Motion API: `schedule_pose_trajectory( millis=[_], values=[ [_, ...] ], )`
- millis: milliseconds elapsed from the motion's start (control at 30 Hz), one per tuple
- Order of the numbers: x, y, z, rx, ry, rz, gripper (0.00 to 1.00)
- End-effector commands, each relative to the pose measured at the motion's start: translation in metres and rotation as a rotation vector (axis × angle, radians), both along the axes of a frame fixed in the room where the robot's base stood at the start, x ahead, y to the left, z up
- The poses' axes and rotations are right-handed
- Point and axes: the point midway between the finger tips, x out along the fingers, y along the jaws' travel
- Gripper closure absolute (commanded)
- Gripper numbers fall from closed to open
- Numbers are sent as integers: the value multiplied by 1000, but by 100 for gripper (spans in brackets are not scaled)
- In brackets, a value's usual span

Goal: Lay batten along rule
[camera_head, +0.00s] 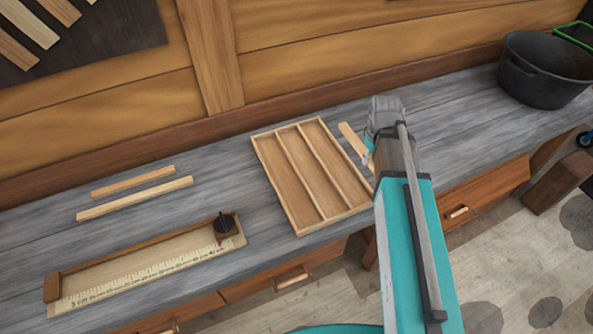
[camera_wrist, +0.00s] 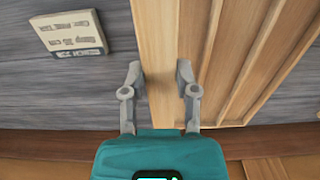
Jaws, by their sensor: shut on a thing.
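A light wooden batten (camera_head: 354,143) shows beside my gripper (camera_head: 369,155), just right of the divided tray. In the wrist view the batten (camera_wrist: 160,45) lies between the two grey fingers of my gripper (camera_wrist: 156,78), which is shut on it. My arm hides part of the batten in the head view; I cannot tell whether it touches the bench. The rule (camera_head: 145,275), with printed marks, runs along the front of a shallow wooden board (camera_head: 140,249) at the left. Two more battens, a shorter (camera_head: 133,182) and a longer (camera_head: 135,198), lie behind that board.
An open wooden tray (camera_head: 297,232) with long compartments stands mid-bench; it also shows in the wrist view (camera_wrist: 238,62). A printed card (camera_wrist: 68,32) lies beside the batten. A black tub (camera_head: 545,75) stands far right.

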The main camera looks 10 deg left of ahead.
Motion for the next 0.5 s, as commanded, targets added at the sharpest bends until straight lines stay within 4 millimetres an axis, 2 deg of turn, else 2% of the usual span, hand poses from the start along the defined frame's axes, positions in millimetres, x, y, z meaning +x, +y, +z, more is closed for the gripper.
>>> schedule_pose_trajectory(
  millis=[300,500],
  values=[
    [2,0,-1,0,0,0,100],
    [19,2,-10,0,0,1,100]
  ],
)
